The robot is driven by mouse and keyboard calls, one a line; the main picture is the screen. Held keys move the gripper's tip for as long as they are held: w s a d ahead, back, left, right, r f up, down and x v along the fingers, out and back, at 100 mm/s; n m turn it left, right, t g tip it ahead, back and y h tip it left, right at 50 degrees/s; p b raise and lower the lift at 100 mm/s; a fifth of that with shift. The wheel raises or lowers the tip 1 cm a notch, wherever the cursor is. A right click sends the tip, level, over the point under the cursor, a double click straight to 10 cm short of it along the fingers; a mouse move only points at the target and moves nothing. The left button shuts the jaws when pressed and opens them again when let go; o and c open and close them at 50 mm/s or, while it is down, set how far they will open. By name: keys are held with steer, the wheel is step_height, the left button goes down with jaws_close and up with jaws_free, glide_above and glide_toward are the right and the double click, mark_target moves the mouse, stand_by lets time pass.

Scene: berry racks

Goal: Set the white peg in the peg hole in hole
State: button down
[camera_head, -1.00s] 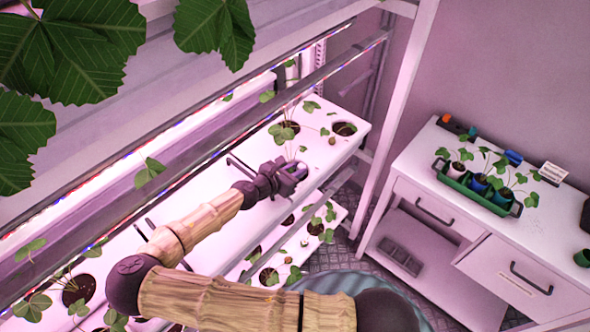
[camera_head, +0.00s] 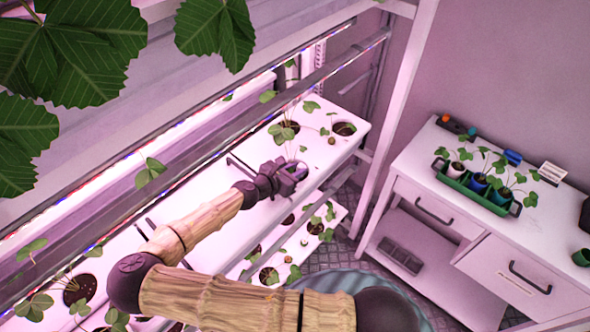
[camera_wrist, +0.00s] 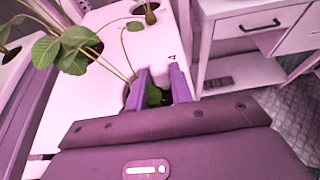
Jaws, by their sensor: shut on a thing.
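My gripper (camera_head: 294,170) is over the upper white rack shelf (camera_head: 345,160), close to its front edge. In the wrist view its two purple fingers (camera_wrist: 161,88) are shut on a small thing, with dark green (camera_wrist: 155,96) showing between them. The thing is mostly hidden and I cannot tell its colour or shape, nor whether it is the white peg. A round dark hole (camera_head: 344,129) shows in the shelf's far end. A leafy plant (camera_head: 288,128) stands in another hole beyond my gripper, and its leaves (camera_wrist: 62,50) show at left in the wrist view.
A lower shelf (camera_head: 333,222) with plants lies beneath. Metal rails (camera_head: 330,68) run above the upper shelf. To the right, a white cabinet (camera_head: 420,165) bears a green tray (camera_head: 470,187) with potted plants and a small sign (camera_head: 552,172). Floor shows between rack and cabinet.

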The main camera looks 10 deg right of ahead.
steer(key=shift+r+p, duration=1.55)
steer(key=shift+r, duration=0.4)
steer(key=shift+r, duration=0.1)
